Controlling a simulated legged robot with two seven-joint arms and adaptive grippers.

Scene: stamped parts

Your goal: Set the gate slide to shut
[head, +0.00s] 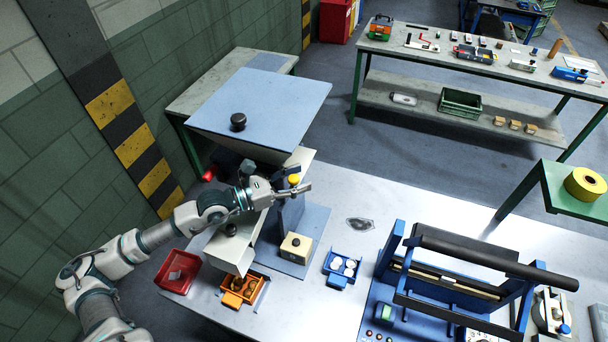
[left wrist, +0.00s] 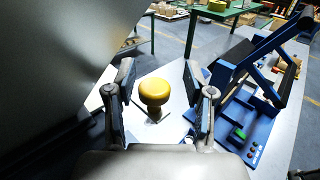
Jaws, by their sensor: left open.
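A yellow round knob (head: 294,180) sits on the front of the hopper stand, beneath a large hopper with a flat blue lid (head: 270,98). I take this knob to be the handle of the gate slide; the slide plate itself is mostly hidden. My left gripper (head: 302,188) is at the knob. In the left wrist view the yellow knob (left wrist: 155,93) shows between the two spread fingers of the left gripper (left wrist: 160,100), with space on both sides. My right gripper is in neither view.
An orange bin with brown parts (head: 242,287), a red bin (head: 180,271) and a blue tray with white discs (head: 341,268) surround the stand. A beige button box (head: 296,246) stands before it. A blue press frame (head: 450,280) is at right.

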